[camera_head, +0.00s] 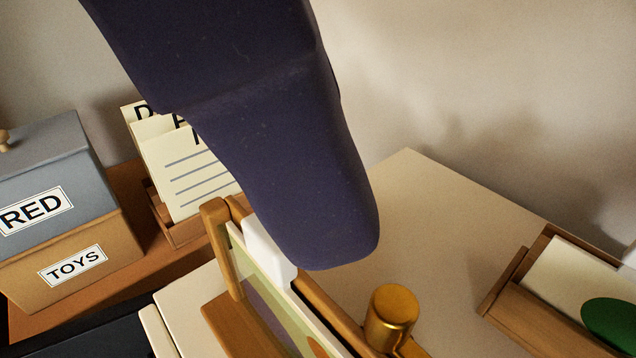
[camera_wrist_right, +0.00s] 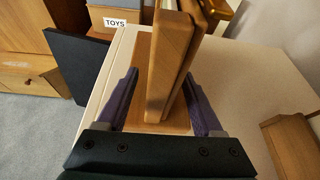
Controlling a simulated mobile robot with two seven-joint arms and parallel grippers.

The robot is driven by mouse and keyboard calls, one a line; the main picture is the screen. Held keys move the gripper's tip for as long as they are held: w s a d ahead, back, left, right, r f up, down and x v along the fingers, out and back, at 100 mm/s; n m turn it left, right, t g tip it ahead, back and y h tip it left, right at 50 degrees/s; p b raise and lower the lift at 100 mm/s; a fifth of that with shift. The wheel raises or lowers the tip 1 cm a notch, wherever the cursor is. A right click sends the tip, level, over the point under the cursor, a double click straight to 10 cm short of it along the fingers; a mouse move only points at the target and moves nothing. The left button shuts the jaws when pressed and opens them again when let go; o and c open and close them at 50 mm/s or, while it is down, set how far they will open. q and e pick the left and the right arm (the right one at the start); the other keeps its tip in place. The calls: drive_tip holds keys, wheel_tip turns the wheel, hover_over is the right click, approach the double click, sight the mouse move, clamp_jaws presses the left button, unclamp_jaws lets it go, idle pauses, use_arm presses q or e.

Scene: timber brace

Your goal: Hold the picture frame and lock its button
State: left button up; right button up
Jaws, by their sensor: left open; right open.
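The picture frame (camera_head: 322,309) has wooden edges and a green and purple picture, and stands tilted in the head view on a cream table. A round brass button (camera_head: 392,312) sits at its right side. My left gripper (camera_head: 332,245) shows as a big dark purple finger just above the frame's top and behind the button; it is open, and its other finger is not clear. In the right wrist view, my right gripper (camera_wrist_right: 162,108) is open, its purple fingers on either side of the frame's wooden edge (camera_wrist_right: 170,65). I cannot tell whether they touch it.
A grey box labelled RED (camera_head: 40,170) stands on an orange TOYS box (camera_head: 110,245) at the left. A wooden holder with lettered cards (camera_head: 190,180) is behind the frame. A wooden tray with a green-spotted card (camera_head: 530,320) is at the right. The table's back right (camera_head: 450,220) is clear.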

drive_tip(key=shift+x, duration=1.15)
clamp_jaws()
idle(0.5)
